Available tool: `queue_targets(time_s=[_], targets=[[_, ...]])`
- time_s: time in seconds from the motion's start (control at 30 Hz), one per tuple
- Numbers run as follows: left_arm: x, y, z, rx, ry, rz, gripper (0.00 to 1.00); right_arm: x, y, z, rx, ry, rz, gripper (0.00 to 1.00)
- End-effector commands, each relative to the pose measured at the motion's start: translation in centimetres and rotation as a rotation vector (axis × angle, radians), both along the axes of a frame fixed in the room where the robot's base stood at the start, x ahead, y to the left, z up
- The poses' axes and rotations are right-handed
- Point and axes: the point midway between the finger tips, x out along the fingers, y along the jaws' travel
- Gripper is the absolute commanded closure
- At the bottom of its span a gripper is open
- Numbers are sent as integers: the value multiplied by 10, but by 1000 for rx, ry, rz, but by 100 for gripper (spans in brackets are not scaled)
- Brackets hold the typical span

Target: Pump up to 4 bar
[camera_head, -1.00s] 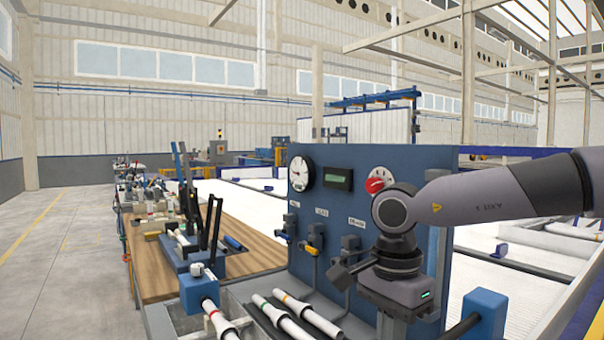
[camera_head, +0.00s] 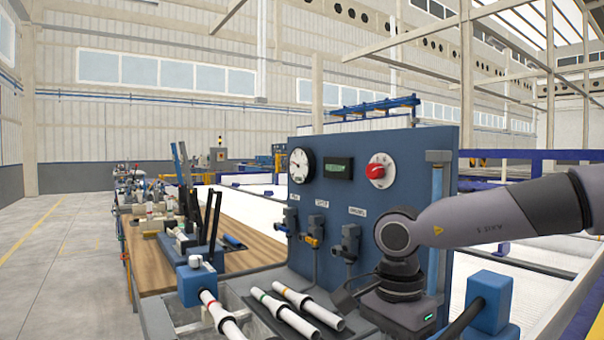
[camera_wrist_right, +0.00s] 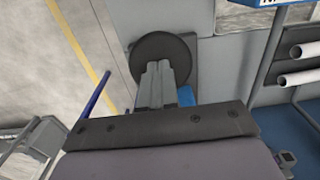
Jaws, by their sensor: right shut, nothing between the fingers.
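A blue test panel (camera_head: 410,205) stands in the middle of the head view. It carries a round white pressure gauge (camera_head: 300,165) whose reading is too small to tell, a dark green display (camera_head: 339,168) and a red knob (camera_head: 380,170) on a white dial. My left gripper is out of view.
White pipes (camera_head: 305,305) with coloured bands lie in front of the panel. A blue clamp block (camera_head: 198,284) holds a pipe end at left, and another blue block (camera_head: 488,300) stands at right. A cluttered wooden bench (camera_head: 155,270) is behind left.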

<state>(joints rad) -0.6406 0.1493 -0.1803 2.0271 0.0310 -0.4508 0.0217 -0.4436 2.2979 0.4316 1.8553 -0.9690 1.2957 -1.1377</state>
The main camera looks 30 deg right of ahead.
Motion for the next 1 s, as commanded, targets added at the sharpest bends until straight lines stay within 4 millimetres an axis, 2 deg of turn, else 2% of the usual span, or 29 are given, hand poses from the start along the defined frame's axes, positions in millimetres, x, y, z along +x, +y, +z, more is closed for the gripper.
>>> queue_targets(time_s=[0.07, 0.17, 0.4, 0.73, 0.87, 1.0], targets=[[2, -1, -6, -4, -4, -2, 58, 0, 0, -12, 1, 2, 0, 100], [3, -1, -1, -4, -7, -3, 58, 0, 0, -9, 1, 2, 0, 100], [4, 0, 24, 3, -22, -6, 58, 0, 2, 24, 1, 0, 0, 100], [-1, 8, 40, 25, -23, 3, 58, -1, 6, 70, 1, 1, 0, 100], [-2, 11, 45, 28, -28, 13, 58, -1, 7, 81, 1, 1, 0, 100], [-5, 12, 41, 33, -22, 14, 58, -1, 8, 83, 1, 1, 0, 100]])
